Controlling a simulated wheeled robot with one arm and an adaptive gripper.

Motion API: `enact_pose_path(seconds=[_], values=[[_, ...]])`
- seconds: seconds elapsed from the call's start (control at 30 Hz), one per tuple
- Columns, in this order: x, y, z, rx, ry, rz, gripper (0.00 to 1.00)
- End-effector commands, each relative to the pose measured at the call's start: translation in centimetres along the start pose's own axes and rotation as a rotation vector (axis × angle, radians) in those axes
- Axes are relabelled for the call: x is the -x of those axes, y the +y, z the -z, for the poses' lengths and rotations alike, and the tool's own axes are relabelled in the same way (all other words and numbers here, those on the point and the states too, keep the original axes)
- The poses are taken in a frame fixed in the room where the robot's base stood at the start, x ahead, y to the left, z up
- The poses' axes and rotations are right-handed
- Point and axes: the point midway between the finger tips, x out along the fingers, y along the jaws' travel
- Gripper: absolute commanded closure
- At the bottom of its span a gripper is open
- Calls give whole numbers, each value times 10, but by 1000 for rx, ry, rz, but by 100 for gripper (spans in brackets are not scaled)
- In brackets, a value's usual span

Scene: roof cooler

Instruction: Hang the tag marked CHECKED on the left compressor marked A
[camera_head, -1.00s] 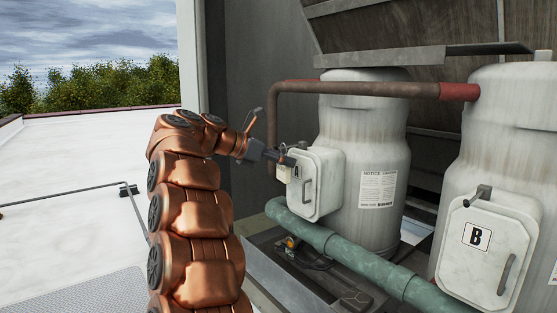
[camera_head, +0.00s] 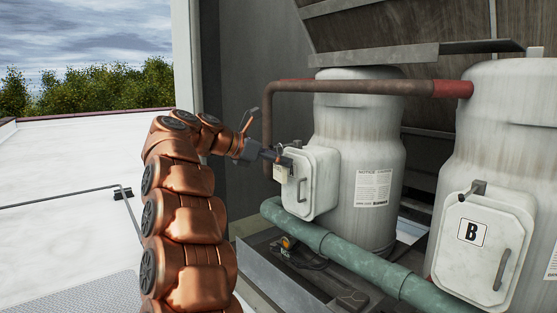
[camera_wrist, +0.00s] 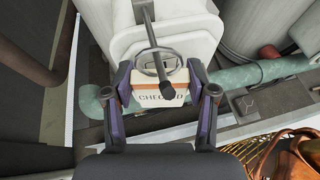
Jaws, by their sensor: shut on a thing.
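The tag marked CHECKED (camera_wrist: 158,97) is a small white and orange block with a thin metal ring on top. My gripper (camera_wrist: 160,88) is shut on it, one finger on each side. In the head view my gripper (camera_head: 276,156) is at the upper left of the left compressor's (camera_head: 362,130) white box, with the tag (camera_head: 281,173) below its fingers. A dark round-ended peg (camera_wrist: 151,35) sticks out from the box (camera_wrist: 180,25) and crosses the ring in the wrist view. I cannot tell whether the ring is around the peg or only in line with it. The A label is mostly hidden.
The right compressor's box marked B (camera_head: 472,232) has a similar peg. A green pipe (camera_head: 330,245) runs below the boxes. A brown pipe (camera_head: 345,87) passes above my gripper. Open white roof (camera_head: 70,165) lies to the left.

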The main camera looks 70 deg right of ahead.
Motion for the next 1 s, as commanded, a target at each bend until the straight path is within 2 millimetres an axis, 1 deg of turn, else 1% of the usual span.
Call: enact_pose_path(seconds=[0.47,0.5,0.73,0.77,1.0], values=[[0,0,1,0,0,0,78],[0,0,1,0,0,0,39],[0,0,1,0,0,0,15],[0,0,1,0,0,0,14],[0,0,1,0,0,0,14]])
